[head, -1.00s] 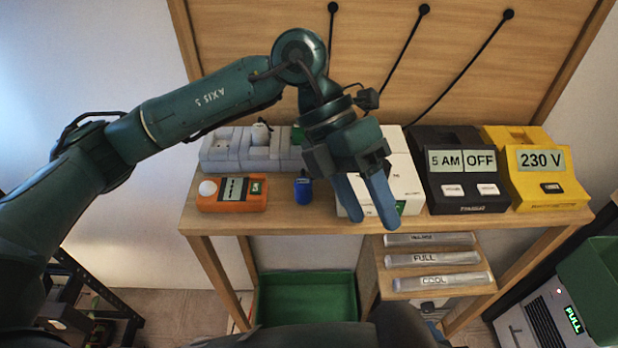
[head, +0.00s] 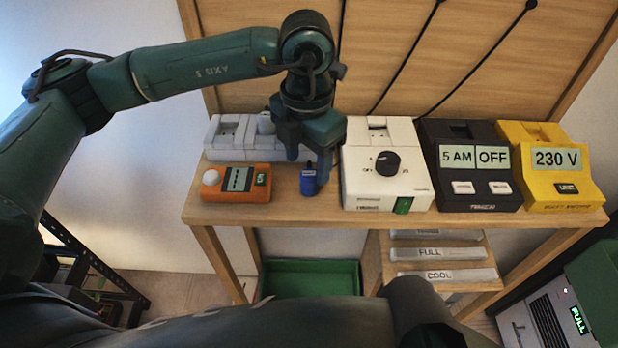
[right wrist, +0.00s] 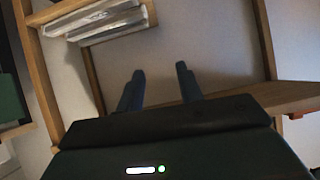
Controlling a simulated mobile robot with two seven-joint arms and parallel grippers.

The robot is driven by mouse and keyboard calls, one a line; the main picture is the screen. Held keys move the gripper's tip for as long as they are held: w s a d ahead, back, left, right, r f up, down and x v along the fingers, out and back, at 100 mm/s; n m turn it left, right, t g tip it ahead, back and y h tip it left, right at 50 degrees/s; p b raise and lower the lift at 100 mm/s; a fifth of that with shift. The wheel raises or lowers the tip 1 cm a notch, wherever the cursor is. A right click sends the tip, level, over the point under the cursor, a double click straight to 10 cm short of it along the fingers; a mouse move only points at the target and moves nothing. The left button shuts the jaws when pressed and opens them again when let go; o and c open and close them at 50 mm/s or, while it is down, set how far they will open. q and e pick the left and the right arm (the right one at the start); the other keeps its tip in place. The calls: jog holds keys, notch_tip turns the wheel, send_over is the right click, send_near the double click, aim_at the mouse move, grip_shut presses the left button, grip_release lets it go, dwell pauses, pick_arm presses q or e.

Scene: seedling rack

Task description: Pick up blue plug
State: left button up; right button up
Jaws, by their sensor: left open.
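The small blue plug (head: 308,181) stands on the wooden table near its front edge, between the orange meter and the white box. My left gripper (head: 307,168) points down right over and behind the plug, its blue fingers apart. It is open, and one finger shows just right of the plug; I cannot tell whether it touches. My right gripper (right wrist: 159,90) shows in the right wrist view with two fingers apart and nothing between them, below the tabletop near the shelf. The plug does not show in that view.
An orange meter (head: 236,180) lies left of the plug. A white box with a dial (head: 385,188) stands close on the right, then a black timer (head: 468,188) and a yellow box (head: 548,188). A grey socket strip (head: 226,138) is behind. A green bin (head: 310,278) sits below.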

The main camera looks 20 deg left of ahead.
aim_at(309, 172)
pick_arm(q)
jog(key=f, duration=0.3)
jog(key=f+p, duration=0.1)
jog(key=shift+w+f, duration=0.35)
jog(key=shift+f, duration=0.05)
jog(key=shift+c, duration=0.5)
jog(key=c, duration=1)
jog(key=shift+o, duration=0.2)
